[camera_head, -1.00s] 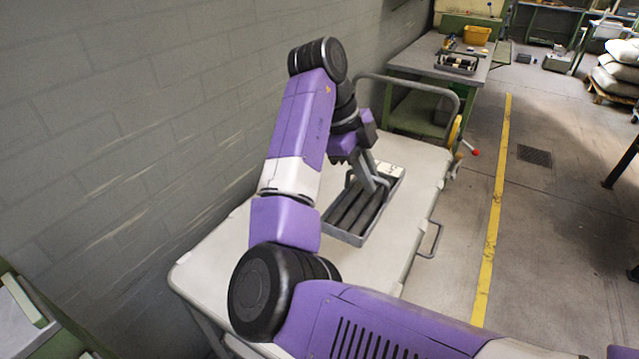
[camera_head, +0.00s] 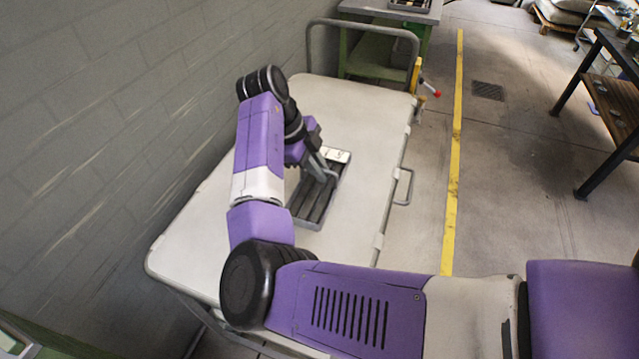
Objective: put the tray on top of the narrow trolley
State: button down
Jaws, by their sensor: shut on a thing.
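The tray (camera_head: 316,220) is dark grey and shallow, with long dark bars and a pale piece at its far end. It is over the white top of a trolley (camera_head: 345,97) with a grey push handle. I cannot tell whether the tray touches the top or hangs just above it. My gripper (camera_head: 326,174) points down and is shut on the tray near its far part. My arm partly hides the tray's left side and the near part of the trolley top.
A grey brick wall (camera_head: 70,130) runs along the trolley's left side. A green workbench (camera_head: 375,50) stands beyond the push handle. A yellow floor line (camera_head: 453,170) and open floor lie to the right. A dark-legged table (camera_head: 612,110) stands at the far right.

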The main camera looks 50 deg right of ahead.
aim_at(317, 183)
jog(key=shift+f, duration=2.9)
jog(key=c, duration=1.5)
grip_release()
jog(key=b+v, duration=0.1)
jog(key=v, duration=1.1)
